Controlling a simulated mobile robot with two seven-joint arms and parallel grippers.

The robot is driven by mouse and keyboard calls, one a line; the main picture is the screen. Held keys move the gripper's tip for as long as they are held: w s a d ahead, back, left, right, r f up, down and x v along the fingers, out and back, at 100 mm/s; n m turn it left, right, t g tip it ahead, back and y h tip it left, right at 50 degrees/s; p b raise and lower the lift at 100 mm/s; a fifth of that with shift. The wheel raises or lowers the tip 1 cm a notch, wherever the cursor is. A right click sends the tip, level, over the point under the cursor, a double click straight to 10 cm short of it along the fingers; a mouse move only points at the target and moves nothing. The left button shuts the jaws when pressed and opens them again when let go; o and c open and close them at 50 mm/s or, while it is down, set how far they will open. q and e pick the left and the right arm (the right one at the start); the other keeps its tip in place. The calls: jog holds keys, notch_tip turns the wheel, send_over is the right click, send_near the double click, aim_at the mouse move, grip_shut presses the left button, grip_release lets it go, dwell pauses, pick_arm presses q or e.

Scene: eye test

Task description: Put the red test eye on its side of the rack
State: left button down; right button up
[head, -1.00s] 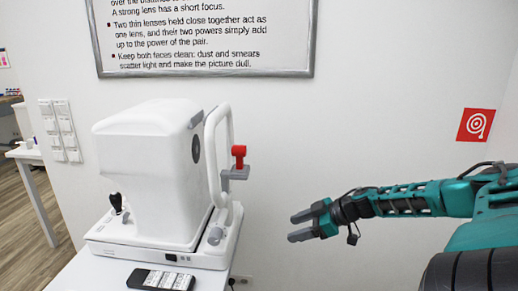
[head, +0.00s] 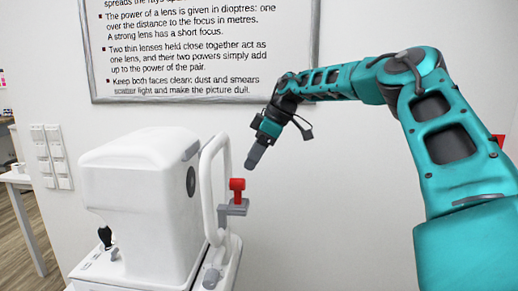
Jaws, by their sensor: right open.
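The red test eye (head: 237,188) sits upright on a small grey holder (head: 234,208) at the right side of the white eye instrument (head: 145,205), beside its white frame (head: 212,185). My right gripper (head: 252,164) is above and slightly right of the red test eye, pointing down, apart from it as far as I can tell. It is open and empty; its fingers overlap in this view, so the gap hardly shows. My left gripper is not in view. I cannot make out a rack.
A poster (head: 195,50) hangs on the wall behind my right arm. Switch panels (head: 50,157) are on the wall at left, near a white table (head: 22,180). The space right of the instrument, below my arm, is clear.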

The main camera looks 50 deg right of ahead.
aim_at(237, 185)
jog(key=b+x, duration=0.3)
jog(key=x, duration=0.3)
jog(key=shift+f, duration=0.15)
jog(key=shift+w+a+f, duration=0.2)
jog(key=shift+w+f, duration=0.05)
jog(key=shift+f, duration=0.3)
jog(key=shift+c, duration=0.4)
jog(key=c, duration=0.7)
jog(key=shift+r+p, duration=1.5)
jog(key=shift+r, duration=0.55)
